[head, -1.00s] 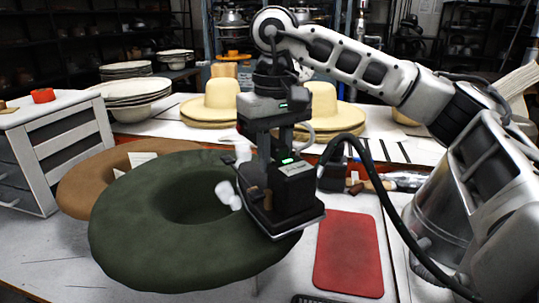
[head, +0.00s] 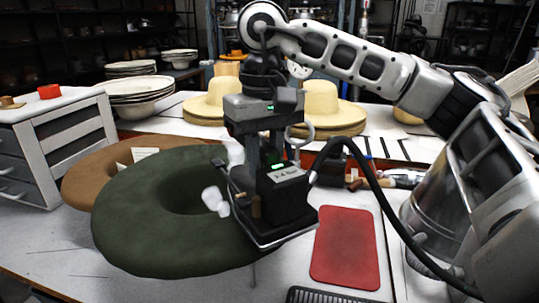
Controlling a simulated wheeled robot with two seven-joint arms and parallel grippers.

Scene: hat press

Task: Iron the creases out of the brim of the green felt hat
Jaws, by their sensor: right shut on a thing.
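The green felt hat (head: 150,225) lies with its wide brim up on the table, its round opening in the middle. My right gripper (head: 268,150) is shut on the black iron (head: 285,200). The iron is tilted over the right side of the green brim, its front end over the felt and its rear past the brim's edge. I cannot tell whether its plate touches the felt. White steam puffs show beside the iron, over the opening. A black hose (head: 385,205) runs from the iron to the right. Creases in the brim are too faint to make out. My left gripper is not in view.
A red mat (head: 346,248) lies right of the hat, with a dark grille (head: 325,296) in front of it. A brown hat (head: 85,180) lies partly under the green one. Straw hats (head: 215,100) and stacked pale bowls (head: 137,98) stand behind. A drawer cabinet (head: 60,140) stands at left.

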